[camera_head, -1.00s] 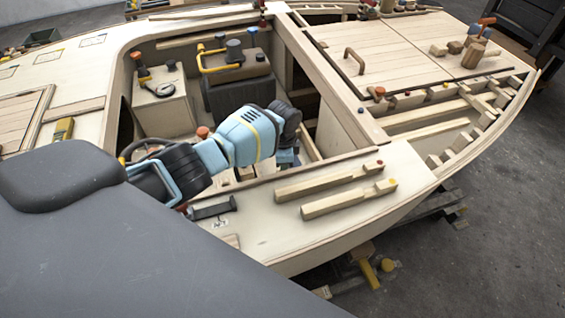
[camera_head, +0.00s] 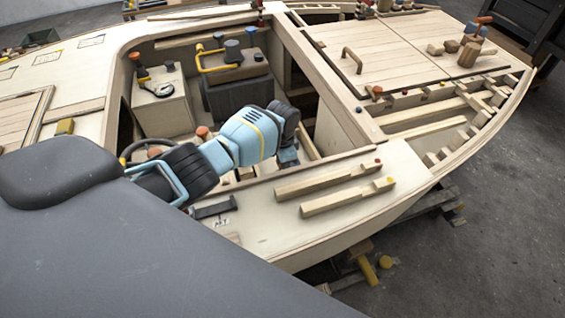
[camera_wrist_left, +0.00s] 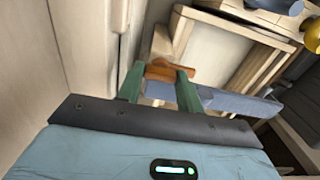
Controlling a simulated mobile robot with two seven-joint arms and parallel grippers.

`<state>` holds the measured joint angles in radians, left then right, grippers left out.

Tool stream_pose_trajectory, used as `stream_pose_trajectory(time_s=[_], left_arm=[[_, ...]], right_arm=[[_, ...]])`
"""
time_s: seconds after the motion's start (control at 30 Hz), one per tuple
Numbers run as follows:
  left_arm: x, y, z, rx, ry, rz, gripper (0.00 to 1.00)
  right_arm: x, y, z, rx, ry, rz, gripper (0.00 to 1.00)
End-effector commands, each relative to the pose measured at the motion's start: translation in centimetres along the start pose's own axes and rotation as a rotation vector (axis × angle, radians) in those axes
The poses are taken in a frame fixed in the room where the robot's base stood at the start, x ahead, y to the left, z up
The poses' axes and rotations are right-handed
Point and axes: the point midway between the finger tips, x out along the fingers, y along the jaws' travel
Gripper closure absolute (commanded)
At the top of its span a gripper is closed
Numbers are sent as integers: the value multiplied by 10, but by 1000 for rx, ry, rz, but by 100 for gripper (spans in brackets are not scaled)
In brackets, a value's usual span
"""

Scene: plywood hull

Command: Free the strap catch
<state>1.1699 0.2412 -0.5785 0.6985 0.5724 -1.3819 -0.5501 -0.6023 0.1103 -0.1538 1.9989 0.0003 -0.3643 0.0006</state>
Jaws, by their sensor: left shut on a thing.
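An orange-brown catch (camera_wrist_left: 172,68) shows between the green fingers of my left gripper (camera_wrist_left: 159,72) in the left wrist view. The gripper is shut on it. A blue-grey strap (camera_wrist_left: 240,103) runs from beside the catch to the right, passing behind the right finger. In the head view my left arm reaches down into the open cockpit of the plywood hull. There the left gripper (camera_head: 287,156) is mostly hidden by its own wrist, and the catch cannot be made out. My right gripper is in neither view.
A pale panel wall (camera_wrist_left: 85,45) stands close left of the gripper, and a wooden frame (camera_wrist_left: 215,45) lies beyond it. In the head view, a dark box with a yellow handle (camera_head: 217,68) and a gauge box (camera_head: 162,103) stand in the cockpit. Two wooden bars (camera_head: 325,180) lie on the near deck.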

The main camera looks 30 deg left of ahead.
Motion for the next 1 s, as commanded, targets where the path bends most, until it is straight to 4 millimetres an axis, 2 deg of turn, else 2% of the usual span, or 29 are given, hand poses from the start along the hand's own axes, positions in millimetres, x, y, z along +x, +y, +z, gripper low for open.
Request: stream_pose_trajectory(time_s=[0.07, 0.1, 0.23, 0.57, 0.8, 1.0], left_arm=[[-1, -1, 0, -1, -1, -1, 86], [-1, -1, 0, -1, -1, -1, 58], [-1, -1, 0, 0, 0, -1, 42], [-4, 0, 0, 1, 1, -1, 42], [-40, -2, -1, 1, 7, -6, 42], [-68, -2, -1, 0, 5, -5, 42]], right_arm=[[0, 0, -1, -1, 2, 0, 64], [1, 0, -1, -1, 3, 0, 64], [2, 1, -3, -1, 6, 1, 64], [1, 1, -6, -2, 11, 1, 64], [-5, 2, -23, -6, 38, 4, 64], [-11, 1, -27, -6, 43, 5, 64]])
